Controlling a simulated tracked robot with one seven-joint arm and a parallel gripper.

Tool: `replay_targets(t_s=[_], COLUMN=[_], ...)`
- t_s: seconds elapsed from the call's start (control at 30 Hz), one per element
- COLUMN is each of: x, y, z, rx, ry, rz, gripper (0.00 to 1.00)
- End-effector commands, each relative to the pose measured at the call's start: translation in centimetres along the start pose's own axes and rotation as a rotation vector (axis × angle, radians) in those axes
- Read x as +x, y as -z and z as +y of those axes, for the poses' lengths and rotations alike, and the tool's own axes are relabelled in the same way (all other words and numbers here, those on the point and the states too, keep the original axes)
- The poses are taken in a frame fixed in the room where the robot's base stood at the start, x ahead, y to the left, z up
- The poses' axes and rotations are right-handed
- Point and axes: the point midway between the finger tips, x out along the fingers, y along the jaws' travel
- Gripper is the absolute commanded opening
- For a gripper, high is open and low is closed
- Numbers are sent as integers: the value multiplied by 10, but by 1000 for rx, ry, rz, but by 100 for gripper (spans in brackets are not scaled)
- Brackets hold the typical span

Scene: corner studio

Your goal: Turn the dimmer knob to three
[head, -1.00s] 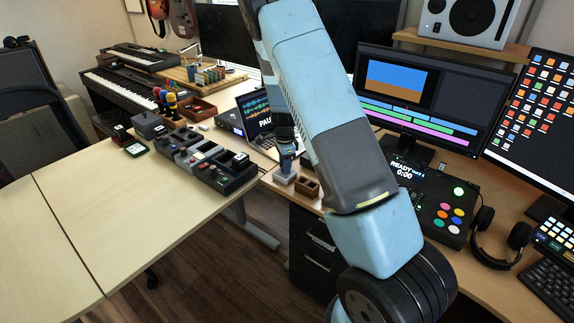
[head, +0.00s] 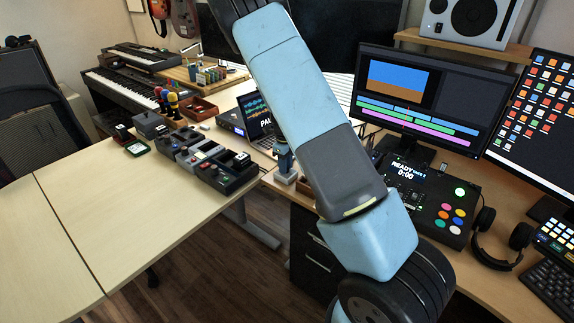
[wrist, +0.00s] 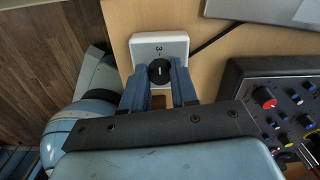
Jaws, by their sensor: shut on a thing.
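The dimmer is a small white box (wrist: 175,46) with a round black knob (wrist: 160,72), on the wooden desk in the wrist view. A dark "3" shows on its top face above the knob. A short pale mark on the knob appears to point towards the "3". My gripper (wrist: 160,75) has one blue finger on each side of the knob and is shut on it. The lower part of the knob and box is partly hidden by my fingers. In the head view, the white box (head: 286,178) shows small beneath my gripper (head: 284,159), left of my arm.
A mixer with a red knob (wrist: 265,98) stands right of the dimmer in the wrist view. A black cable runs from the box. In the head view, a laptop (head: 257,112) stands behind, and a row of pedals (head: 222,172) lies left. The left table (head: 75,195) is largely clear.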

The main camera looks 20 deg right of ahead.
Motion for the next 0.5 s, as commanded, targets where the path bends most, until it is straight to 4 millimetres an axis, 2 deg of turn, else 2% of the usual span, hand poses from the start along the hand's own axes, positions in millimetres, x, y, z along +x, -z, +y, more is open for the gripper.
replay_targets(t_s=[0.2, 0.5], x=[-1, -1], y=[0, 0], z=[-4, -4], rx=[84, 120], ry=[8, 8], rz=[-3, -3], gripper=[0, 0])
